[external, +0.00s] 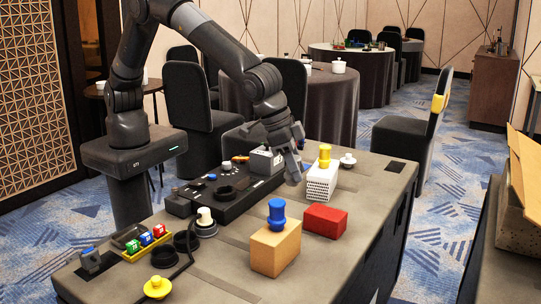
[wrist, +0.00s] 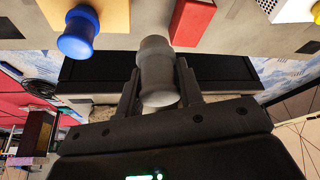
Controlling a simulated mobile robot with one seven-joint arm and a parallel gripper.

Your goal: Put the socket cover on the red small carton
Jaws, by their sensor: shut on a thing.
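The red small carton (external: 325,220) sits on the table, right of the tan carton, with its top bare. In the wrist view the red carton (wrist: 190,22) shows at the top, just right of the held piece. My gripper (wrist: 158,88) is shut on a grey, waisted socket cover (wrist: 157,58), with one finger on each side of it. In the external view my gripper (external: 288,150) is above the table, behind and left of the red carton and higher than it. The grey cover (external: 293,172) hangs below the fingers there, apart from the carton.
A blue cover (external: 277,212) stands on the tan carton (external: 276,248). A yellow cover (external: 325,155) stands on a white perforated carton (external: 321,180), close right of my gripper. A black socket panel (external: 235,192), a tray of coloured cubes (external: 147,242) and a yellow knob (external: 157,287) lie left.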

